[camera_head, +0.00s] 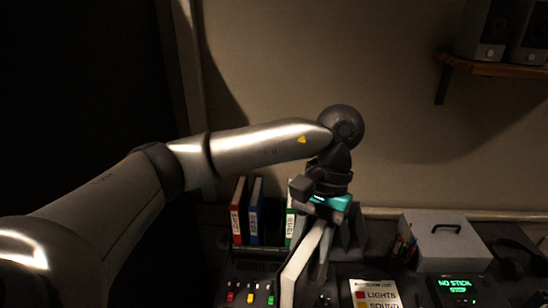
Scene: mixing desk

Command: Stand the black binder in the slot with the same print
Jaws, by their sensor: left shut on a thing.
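My left gripper (322,222) points down at the middle of the picture and is shut on the black binder (299,264). The binder stands on edge, tilted in the picture, with a long pale face towards me and a dark side. Its print is not readable. A red binder (238,212), a blue binder (256,212) and a partly hidden green binder (290,222) stand in a row behind, left of the gripper. Dark upright dividers (356,238) show right of the gripper. Slot prints are hidden or too dark to read. My right gripper is not in view.
A mixer with coloured buttons (250,298) lies in front of the binders. A printed list (376,293), a grey box with a handle (446,240), pens (404,245), a green-lit display (457,286) and headphones (515,260) fill the right. A wall shelf (495,67) holds speakers.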

